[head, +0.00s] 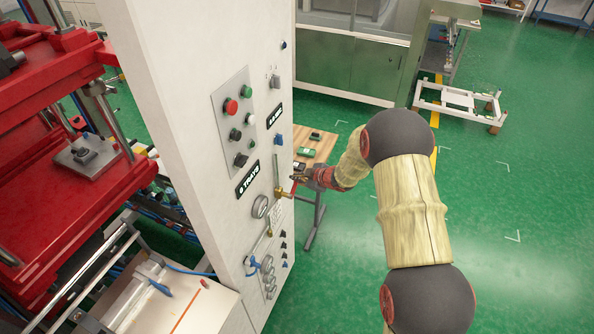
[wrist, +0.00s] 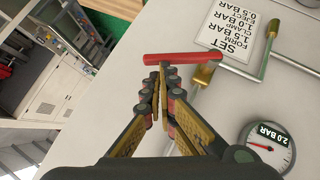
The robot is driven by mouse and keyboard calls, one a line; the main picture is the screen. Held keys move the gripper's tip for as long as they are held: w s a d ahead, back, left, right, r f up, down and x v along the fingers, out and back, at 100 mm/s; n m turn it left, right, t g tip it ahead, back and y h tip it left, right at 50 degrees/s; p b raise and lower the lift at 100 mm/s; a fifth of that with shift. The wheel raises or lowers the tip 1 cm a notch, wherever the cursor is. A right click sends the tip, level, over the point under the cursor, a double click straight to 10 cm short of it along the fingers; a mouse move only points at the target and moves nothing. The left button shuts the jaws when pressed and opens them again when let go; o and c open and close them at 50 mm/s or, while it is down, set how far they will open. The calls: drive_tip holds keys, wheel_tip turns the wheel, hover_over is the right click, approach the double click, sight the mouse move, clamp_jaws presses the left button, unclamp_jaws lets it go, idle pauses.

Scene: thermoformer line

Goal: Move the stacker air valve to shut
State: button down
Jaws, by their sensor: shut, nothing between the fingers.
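The valve's red lever (wrist: 185,59) lies across the upper middle of the wrist view, its right end over a brass body (wrist: 203,75) on a thin metal pipe. In the head view the brass valve body (head: 281,192) sits on the side of the white cabinet, with a bit of the red lever (head: 294,187) showing beside it. My gripper (wrist: 162,73) is shut and empty, its fingertips right at the lever's near side, around its middle. Whether they touch it I cannot tell. In the head view my gripper (head: 297,178) is small and partly merges with the lever.
The white cabinet (head: 207,60) carries buttons and gauges. A round gauge (wrist: 268,148) marked 2.0 BAR and an upside-down settings label (wrist: 232,25) flank the valve. A wooden-topped table (head: 318,146) stands behind my gripper. Green floor (head: 520,220) is open at right.

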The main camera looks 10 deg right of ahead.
drive_tip(key=shift+w+d+f, duration=0.4)
drive_tip(key=shift+w+f, duration=0.1)
drive_tip(key=shift+f, duration=0.15)
drive_tip(key=shift+w+d+f, duration=0.35)
drive_tip(key=shift+w+f, duration=0.1)
drive_tip(key=shift+f, duration=0.2)
drive_tip(key=shift+w+f, duration=0.1)
